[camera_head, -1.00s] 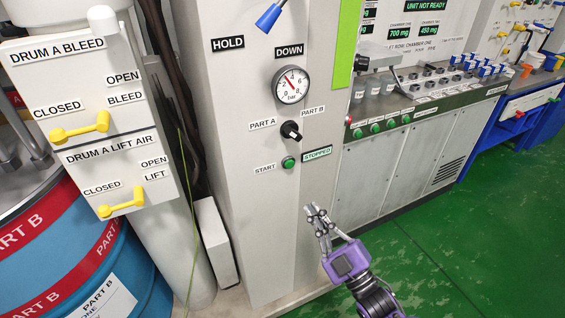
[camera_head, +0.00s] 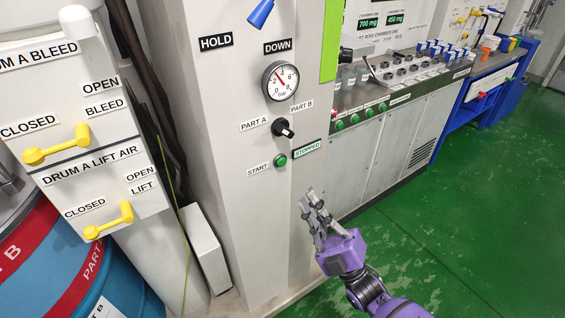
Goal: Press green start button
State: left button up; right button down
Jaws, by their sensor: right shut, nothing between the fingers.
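The green start button (camera_head: 280,160) is on the front of the grey cabinet (camera_head: 225,120), beside a START label (camera_head: 258,169). A sign reading STOPPED (camera_head: 308,145) is to its upper right. My right gripper (camera_head: 308,197) is shut and empty. In the picture it is below and right of the button, apart from it, with its fingers pointing up. My left gripper is not in view.
Above the button are a black selector knob (camera_head: 283,128) and a gauge (camera_head: 280,81). At left, a panel carries yellow valve handles (camera_head: 57,144) above a blue and red drum (camera_head: 75,270). Green floor (camera_head: 440,240) lies open at right.

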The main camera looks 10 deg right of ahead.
aim_at(282, 162)
jog(key=w+a+b, duration=0.2)
jog(key=w+a, duration=0.1)
jog(key=w, duration=0.5)
jog(key=shift+w, duration=0.15)
jog(key=shift+w+a, duration=0.1)
dwell(1.4)
jog(key=shift+w+a+b, duration=0.1)
jog(key=shift+w+b, duration=0.2)
jog(key=shift+b, duration=0.05)
jog(key=shift+w+a, duration=0.1)
jog(key=shift+w, duration=0.3)
dwell(0.5)
dwell(0.4)
jog(key=shift+s+d, duration=0.25)
jog(key=shift+s, duration=0.55)
